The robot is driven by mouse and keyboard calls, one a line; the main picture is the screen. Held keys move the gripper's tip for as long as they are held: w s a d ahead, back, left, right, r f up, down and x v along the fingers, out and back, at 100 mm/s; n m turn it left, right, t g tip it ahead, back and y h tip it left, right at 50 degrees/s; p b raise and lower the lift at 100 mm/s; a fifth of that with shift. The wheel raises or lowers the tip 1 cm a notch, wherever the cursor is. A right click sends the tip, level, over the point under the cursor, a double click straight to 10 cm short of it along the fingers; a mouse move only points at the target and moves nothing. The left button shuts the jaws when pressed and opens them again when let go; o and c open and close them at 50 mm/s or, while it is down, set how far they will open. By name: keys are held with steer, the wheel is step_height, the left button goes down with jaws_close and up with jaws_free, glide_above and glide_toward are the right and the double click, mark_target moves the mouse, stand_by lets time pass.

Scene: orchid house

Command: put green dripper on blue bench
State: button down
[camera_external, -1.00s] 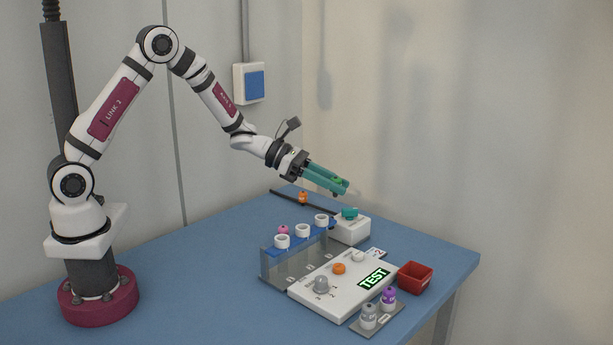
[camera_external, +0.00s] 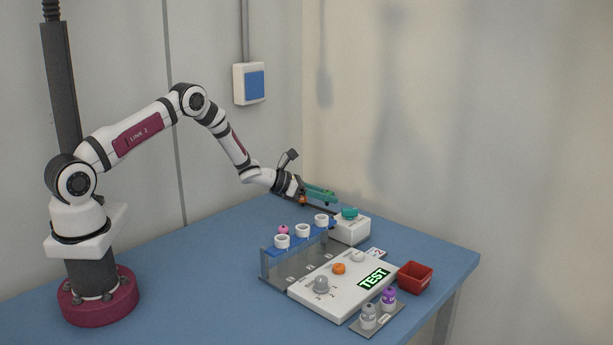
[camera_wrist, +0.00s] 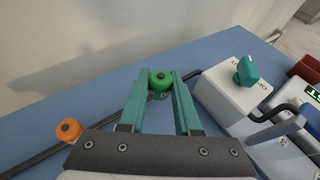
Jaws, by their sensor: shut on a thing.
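The green dripper (camera_wrist: 159,87) is a small rounded green piece with lettering on its side. In the wrist view it sits between the two teal fingertips of my gripper (camera_wrist: 162,79), which is shut on it. In the external view my gripper (camera_external: 330,193) is low over the back of the blue bench (camera_external: 215,255), left of the white box. The bench also fills the background in the wrist view (camera_wrist: 50,105). I cannot tell whether the dripper touches the bench.
An orange dripper (camera_external: 303,200) stands near a dark rod left of my gripper. A white box (camera_external: 350,230) with a teal knob (camera_external: 349,213) is close on the right. A blue-topped rack (camera_external: 300,233), a TEST panel (camera_external: 343,285) and a red bin (camera_external: 415,277) stand nearer the front.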

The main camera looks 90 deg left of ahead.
step_height(320, 180, down, 4)
steer(key=shift+a+f, duration=0.1)
steer(key=shift+a, duration=0.05)
steer(key=shift+f, duration=0.15)
steer(key=c, duration=0.6)
jaws_free()
